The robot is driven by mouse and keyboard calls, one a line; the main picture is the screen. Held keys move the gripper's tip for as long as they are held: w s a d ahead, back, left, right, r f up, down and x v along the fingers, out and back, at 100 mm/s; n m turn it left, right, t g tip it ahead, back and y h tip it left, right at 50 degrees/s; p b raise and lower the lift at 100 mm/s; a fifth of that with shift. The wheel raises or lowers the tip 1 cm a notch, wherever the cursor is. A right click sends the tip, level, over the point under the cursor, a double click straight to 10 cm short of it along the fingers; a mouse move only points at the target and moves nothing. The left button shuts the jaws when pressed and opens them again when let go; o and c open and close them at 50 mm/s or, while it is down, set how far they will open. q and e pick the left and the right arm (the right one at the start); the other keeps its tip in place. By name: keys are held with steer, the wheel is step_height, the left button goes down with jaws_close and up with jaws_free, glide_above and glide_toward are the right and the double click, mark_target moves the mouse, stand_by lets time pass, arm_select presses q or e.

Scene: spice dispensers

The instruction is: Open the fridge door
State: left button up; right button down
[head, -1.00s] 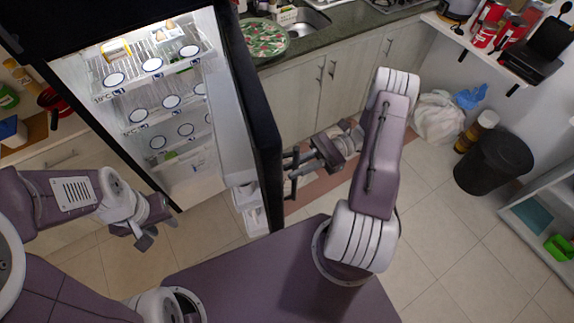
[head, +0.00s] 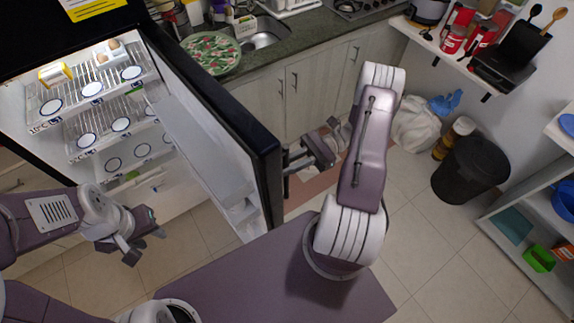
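The fridge (head: 70,35) stands at the left with its door (head: 215,125) swung wide open, showing lit wire shelves and the pale inner face of the door. The door's dark free edge (head: 270,185) points toward me. My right gripper (head: 286,168) is at the outer side of the door, close to that edge, its two fingers spread with nothing seen between them. I cannot tell whether it touches the door. My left gripper (head: 148,242) is in front of the fridge opening, left of the door, with its fingers apart and empty.
A counter (head: 290,45) with a patterned plate (head: 211,54) and a sink runs behind the door, above pale cabinets. A black bin (head: 470,168) and white bag (head: 415,125) stand at the right. A shelf unit (head: 515,255) is far right. Tiled floor between is clear.

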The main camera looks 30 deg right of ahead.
arm_select(q)
steer(key=shift+d, duration=0.4)
arm_select(e)
steer(key=shift+w+d, duration=0.1)
steer(key=shift+d, duration=0.25)
steer(key=c, duration=1.4)
jaws_free()
steer(key=shift+o, duration=0.2)
